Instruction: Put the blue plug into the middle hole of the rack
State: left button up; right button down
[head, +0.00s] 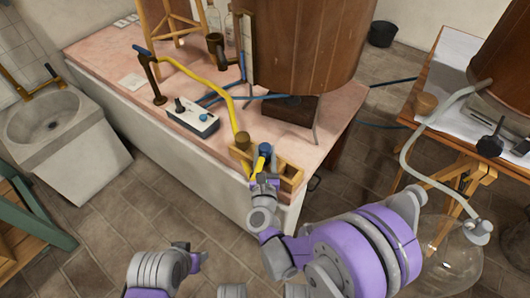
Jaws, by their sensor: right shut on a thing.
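The blue plug (265,149) shows its round blue top just above the small wooden rack (290,178) at the near corner of the pink-topped table. My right gripper (263,174) is shut on the plug from the near side, at the rack. The gripper hides the plug's lower part and the middle hole, so I cannot tell whether the plug is in it. A brown plug (242,140) stands at the rack's left end. The right end of the rack looks empty. My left gripper (197,258) is low in front of the table, away from the rack; its fingers are unclear.
A yellow hose (213,84) runs down to the rack's left side. A white control box (193,118) and a large wooden vat (305,45) stand behind it. A glass flask (452,255) is at the right, near my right arm. A stone sink (55,123) is left.

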jog(key=shift+f, duration=0.25)
dwell(0.3)
jog(key=shift+c, duration=1.6)
grip_release()
